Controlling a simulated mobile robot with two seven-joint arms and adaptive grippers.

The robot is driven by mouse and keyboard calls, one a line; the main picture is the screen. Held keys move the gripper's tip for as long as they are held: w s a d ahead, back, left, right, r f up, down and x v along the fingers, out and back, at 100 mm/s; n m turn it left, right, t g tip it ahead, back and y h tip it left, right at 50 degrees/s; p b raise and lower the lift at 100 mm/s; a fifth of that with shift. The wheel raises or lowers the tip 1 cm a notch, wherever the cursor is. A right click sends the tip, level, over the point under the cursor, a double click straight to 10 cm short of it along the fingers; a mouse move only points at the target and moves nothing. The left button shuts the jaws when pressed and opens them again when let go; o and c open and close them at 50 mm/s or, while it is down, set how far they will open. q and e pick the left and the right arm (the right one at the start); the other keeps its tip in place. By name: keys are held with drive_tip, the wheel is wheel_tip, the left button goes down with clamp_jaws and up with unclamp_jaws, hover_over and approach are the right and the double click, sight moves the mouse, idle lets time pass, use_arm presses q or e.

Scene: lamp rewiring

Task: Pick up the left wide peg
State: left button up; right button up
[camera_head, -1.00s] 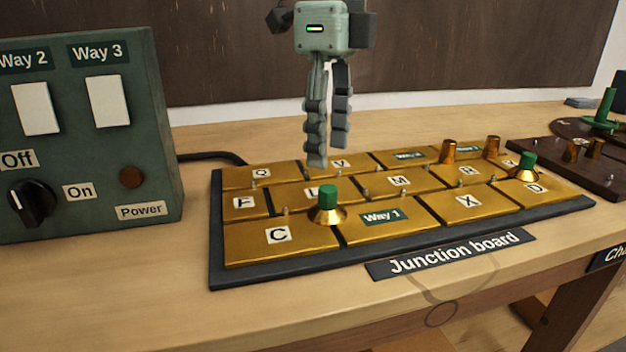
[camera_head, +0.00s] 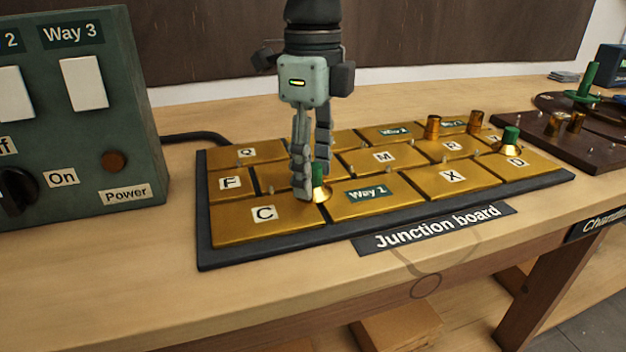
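The left wide peg (camera_head: 319,188) has a green top and a flared brass base. It stands upright on the junction board (camera_head: 285,248), at the joint between the C plate and the Way 1 plate. My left gripper (camera_head: 312,178) points down at it from above. Its near finger is in front of and left of the peg and hides part of it. Its far finger is behind the peg. The fingers are apart with the peg between them, and I see no clear grip. A similar wide peg (camera_head: 511,140) stands at the board's right. My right gripper is out of view.
Two plain brass pegs (camera_head: 433,127) (camera_head: 475,122) stand at the board's back. A green switch box (camera_head: 100,140) stands at the left, its cable running to the board. A dark board (camera_head: 570,150) with more pegs is at the right. The front table strip is clear.

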use_arm(q)
clamp_jaws()
drive_tip(key=shift+s, duration=0.1)
idle(0.3)
